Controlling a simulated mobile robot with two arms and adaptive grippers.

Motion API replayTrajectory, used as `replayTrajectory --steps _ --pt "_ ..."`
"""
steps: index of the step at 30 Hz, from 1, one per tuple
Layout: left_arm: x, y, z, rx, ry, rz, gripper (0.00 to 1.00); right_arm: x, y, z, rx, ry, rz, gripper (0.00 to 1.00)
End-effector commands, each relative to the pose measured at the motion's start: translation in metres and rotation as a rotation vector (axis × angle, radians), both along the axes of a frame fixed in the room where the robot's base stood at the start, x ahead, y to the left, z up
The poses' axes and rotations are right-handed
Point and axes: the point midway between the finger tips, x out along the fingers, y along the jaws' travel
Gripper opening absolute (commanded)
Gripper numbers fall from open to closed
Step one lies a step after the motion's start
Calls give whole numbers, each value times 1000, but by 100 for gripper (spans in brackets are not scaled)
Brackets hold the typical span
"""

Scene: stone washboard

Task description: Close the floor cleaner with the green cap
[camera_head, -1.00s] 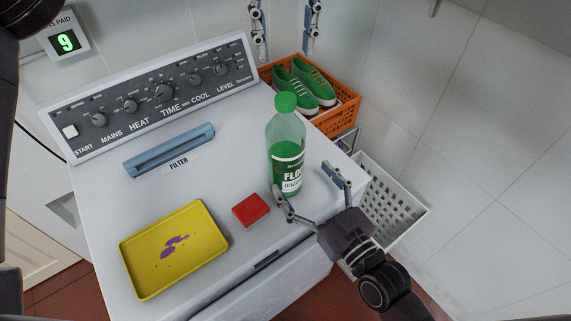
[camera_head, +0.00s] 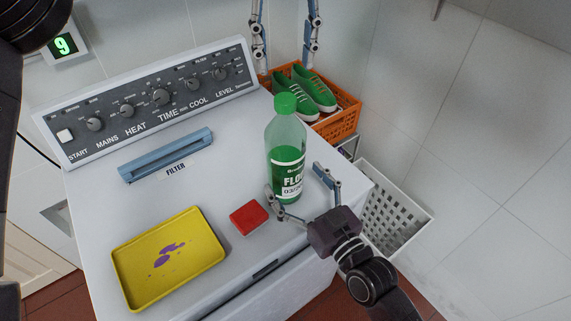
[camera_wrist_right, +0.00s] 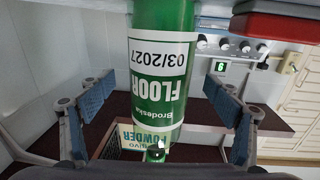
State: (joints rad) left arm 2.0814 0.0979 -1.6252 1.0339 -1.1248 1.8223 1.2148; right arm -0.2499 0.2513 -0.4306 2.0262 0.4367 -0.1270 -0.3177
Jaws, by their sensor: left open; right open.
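The floor cleaner is a clear bottle (camera_head: 285,150) with green liquid and a white label, upright on the white machine top. The green cap (camera_head: 285,104) sits at the top of its neck; I cannot tell how tight it is. My right gripper (camera_head: 294,181) is open at the lower part of the bottle, on its near side. In the right wrist view the bottle (camera_wrist_right: 162,70) stands between the open fingers (camera_wrist_right: 157,92), with a visible gap on each side. My left gripper (camera_head: 286,48) is open and empty, pointing down at the top, behind the bottle.
A red block (camera_head: 249,217) and a yellow tray (camera_head: 120,262) with purple stains lie left of the bottle. An orange crate (camera_head: 345,122) with green shoes (camera_head: 312,88) is behind it. A white basket (camera_head: 398,213) stands at the right.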

Motion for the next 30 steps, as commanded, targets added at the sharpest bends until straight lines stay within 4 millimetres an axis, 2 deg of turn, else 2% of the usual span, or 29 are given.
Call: replayTrajectory --steps 3,9,20,30 --pt "0 0 0 0 0 0 44 17 10 1 2 -3 0 83" --pt "0 0 0 0 0 0 44 33 19 0 0 0 0 83" --pt "0 0 0 0 0 0 44 36 21 0 -1 1 0 83" --pt "0 0 0 0 0 0 44 35 21 0 -1 1 0 45"
